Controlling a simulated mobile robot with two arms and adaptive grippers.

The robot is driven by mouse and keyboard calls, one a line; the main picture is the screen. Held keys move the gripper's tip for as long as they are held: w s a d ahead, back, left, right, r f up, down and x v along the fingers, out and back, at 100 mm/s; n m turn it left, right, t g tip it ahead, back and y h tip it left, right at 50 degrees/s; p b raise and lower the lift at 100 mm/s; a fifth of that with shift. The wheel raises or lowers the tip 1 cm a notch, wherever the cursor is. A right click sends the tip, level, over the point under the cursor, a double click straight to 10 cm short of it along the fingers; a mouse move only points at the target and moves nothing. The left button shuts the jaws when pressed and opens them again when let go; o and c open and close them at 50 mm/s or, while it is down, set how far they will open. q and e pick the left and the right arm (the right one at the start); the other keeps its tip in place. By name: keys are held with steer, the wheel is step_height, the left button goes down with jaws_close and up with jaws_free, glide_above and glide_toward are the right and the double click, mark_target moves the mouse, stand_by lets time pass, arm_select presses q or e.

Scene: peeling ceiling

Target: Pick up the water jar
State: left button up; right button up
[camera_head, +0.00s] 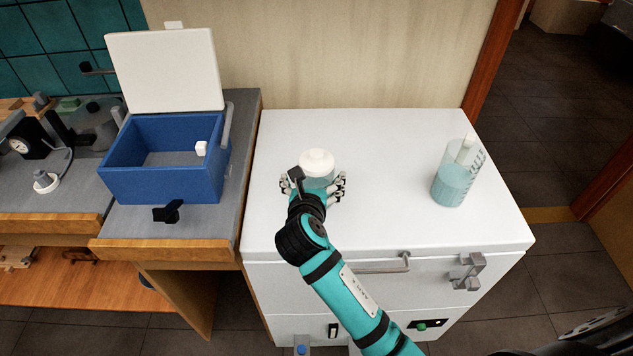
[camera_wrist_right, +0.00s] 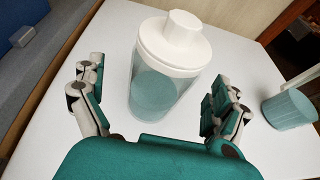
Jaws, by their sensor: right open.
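The water jar (camera_head: 317,162) is a clear jar with bluish contents and a white lid with a knob. It stands upright on the white cabinet top, and its lower part is partly hidden by my gripper in the head view. It also shows in the right wrist view (camera_wrist_right: 168,68). My right gripper (camera_head: 313,184) is open, with its fingers spread to either side of the jar. In the right wrist view (camera_wrist_right: 158,108), gaps show between the fingers and the jar. My left gripper is not in view.
A beaker of bluish liquid (camera_head: 452,184) with a white rod stands right on the white cabinet top (camera_head: 385,215). A blue box (camera_head: 160,184) with a raised white lid sits on the grey bench at left. The cabinet top between jar and beaker is clear.

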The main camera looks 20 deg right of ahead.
steer(key=x, duration=0.5)
steer(key=shift+s+d+r, duration=0.1)
steer(key=shift+d, duration=0.2)
steer(key=shift+s, duration=0.1)
steer(key=c, duration=1.2)
